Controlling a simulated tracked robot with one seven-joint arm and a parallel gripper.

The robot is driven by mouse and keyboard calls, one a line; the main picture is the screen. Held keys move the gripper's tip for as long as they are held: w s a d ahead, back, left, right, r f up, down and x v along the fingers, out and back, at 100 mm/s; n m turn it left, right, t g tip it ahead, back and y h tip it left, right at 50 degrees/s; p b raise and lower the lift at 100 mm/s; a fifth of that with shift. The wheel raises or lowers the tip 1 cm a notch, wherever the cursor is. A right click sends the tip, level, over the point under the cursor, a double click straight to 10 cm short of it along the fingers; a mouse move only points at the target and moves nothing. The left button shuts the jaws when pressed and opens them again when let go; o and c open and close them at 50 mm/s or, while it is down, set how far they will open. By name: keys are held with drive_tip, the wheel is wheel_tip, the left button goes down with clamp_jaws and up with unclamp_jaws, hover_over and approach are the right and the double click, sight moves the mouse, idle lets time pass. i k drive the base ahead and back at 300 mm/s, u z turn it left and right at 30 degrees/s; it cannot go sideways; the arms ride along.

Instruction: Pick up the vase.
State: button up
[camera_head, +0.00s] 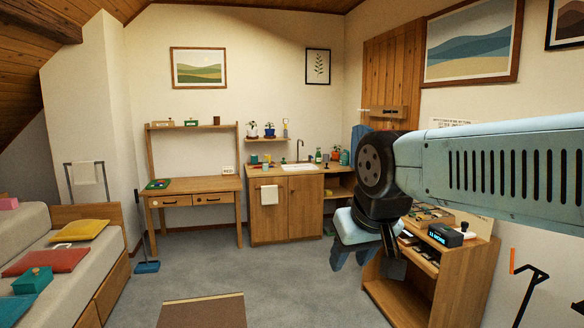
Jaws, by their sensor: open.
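I cannot pick out a vase for certain in this view. Several small containers, too small to tell apart, stand on the sink counter (298,172) at the back, among them a green bottle (318,156) and a teal item (344,158). My gripper (349,257) is open and hangs in the air right of centre, pointing down, with nothing seen between its fingers. It is in front of the sink cabinet and left of the low bookcase. My arm hides part of the right side of the room.
A desk (200,184) stands left of the sink cabinet (270,212). A bookcase (462,280) with a black clock (445,235) is at the right. A bed (40,232) with cushions and a teal box (33,280) lines the left. The grey floor (270,275) between is mostly clear.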

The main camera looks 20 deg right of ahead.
sight(265, 162)
drive_tip(key=z, duration=0.2)
drive_tip(key=i, duration=2.65)
drive_tip(key=z, duration=0.3)
drive_tip(key=i, duration=2.2)
drive_tip(key=z, duration=0.1)
